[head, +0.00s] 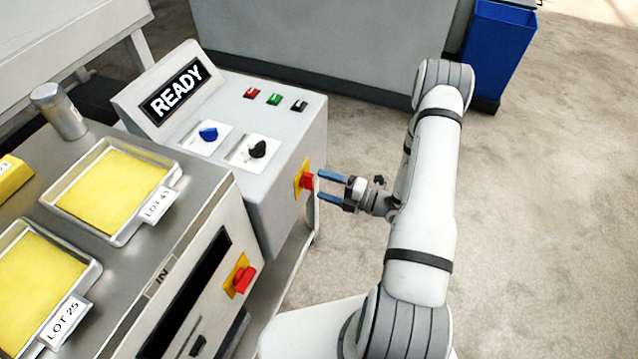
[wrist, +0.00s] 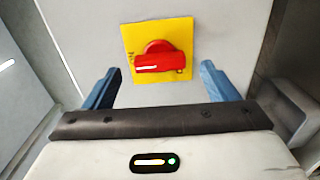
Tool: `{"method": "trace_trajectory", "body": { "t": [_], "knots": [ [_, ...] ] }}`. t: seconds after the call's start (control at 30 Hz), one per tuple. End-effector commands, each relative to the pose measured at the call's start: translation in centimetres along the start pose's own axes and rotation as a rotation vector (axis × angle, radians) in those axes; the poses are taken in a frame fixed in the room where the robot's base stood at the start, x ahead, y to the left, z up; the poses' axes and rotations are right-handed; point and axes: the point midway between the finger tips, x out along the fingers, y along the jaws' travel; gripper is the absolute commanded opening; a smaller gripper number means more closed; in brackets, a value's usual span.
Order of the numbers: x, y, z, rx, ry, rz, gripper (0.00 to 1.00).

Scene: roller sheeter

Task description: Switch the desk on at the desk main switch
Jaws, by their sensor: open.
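The desk main switch (head: 307,181) is a red rotary handle on a yellow plate, on the right side face of the grey control desk (head: 285,200). In the wrist view the red handle (wrist: 160,63) lies roughly level across its yellow plate (wrist: 130,38). My gripper (head: 327,186) is open and empty, its blue fingers pointing at the switch from close by. In the wrist view my gripper (wrist: 160,85) has one finger at each side, with the handle between and beyond them. I see no clear contact. The desk's display (head: 177,91) reads READY.
A second red switch (head: 243,279) on yellow sits on the front of the nearer machine. The desk top has a blue knob (head: 208,134), a black knob (head: 257,149) and small buttons (head: 274,99). Yellow-filled trays (head: 110,190) stand left. Floor on the right is clear.

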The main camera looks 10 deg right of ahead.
Motion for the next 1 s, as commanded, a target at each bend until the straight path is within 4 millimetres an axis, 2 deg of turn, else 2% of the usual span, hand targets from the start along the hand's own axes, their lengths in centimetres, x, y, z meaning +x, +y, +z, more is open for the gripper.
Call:
{"method": "trace_trajectory", "body": {
  "t": [0.1,0.3,1.0],
  "knots": [
    [-2.1,-0.1,0.1,0.0,-0.004,0.0,0.8],
    [-4.0,-0.1,0.0,0.0,-0.001,-0.001,0.8],
    [-4.3,0.0,-0.1,0.0,0.0,-0.001,0.8]
  ]
}}
